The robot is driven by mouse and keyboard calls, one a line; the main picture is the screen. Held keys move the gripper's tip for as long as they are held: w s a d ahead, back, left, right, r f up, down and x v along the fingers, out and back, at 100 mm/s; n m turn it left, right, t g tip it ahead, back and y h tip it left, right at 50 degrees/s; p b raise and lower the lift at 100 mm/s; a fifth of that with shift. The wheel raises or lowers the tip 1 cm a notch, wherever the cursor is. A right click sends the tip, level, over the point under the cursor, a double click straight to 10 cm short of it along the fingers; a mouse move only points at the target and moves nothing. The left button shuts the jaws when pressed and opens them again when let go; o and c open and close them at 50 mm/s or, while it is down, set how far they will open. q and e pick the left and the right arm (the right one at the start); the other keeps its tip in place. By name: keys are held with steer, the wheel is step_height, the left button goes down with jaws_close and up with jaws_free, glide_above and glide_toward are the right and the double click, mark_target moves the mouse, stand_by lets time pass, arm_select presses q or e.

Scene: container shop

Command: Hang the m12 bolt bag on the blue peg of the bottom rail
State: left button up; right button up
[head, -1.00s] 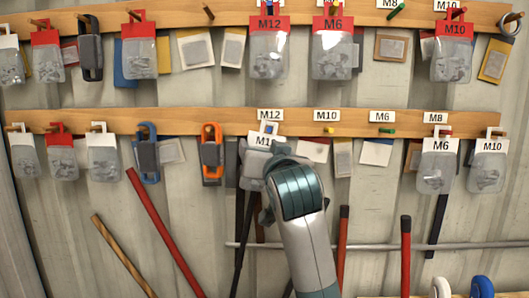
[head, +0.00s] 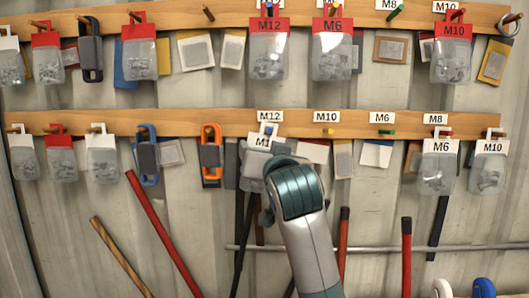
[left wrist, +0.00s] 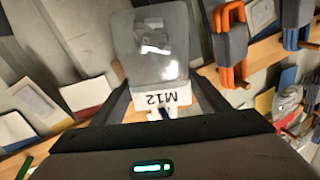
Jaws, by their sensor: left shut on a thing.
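The M12 bolt bag (head: 250,163), clear with a white header, is at the bottom rail (head: 215,120) under an M12 label. A blue peg (head: 268,130) shows at its hanger tab; whether the tab is around the peg or only in front of it, I cannot tell. My left gripper (left wrist: 158,88) is shut on the bag, its fingers on both sides near the header. The bag fills the middle of the left wrist view (left wrist: 150,45), header toward me and upside down. In the head view my left wrist hides the bag's lower right part. My right gripper is not in view.
An orange clip tool (head: 212,155) hangs to the left. A yellow peg (head: 328,131) and a green peg (head: 386,132) are to the right. An M6 bag (head: 436,170) hangs farther right. Red-handled tools (head: 343,235) stand below.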

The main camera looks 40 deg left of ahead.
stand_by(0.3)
arm_select(q)
steer(key=o, duration=1.2)
steer(key=shift+s+d, duration=0.1)
steer(key=shift+d, duration=0.05)
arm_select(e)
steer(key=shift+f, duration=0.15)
arm_select(q)
steer(key=shift+s+d, duration=0.15)
steer(key=shift+d, duration=0.05)
steer(key=shift+b+v, duration=3.1)
steer(key=shift+v, duration=5.25)
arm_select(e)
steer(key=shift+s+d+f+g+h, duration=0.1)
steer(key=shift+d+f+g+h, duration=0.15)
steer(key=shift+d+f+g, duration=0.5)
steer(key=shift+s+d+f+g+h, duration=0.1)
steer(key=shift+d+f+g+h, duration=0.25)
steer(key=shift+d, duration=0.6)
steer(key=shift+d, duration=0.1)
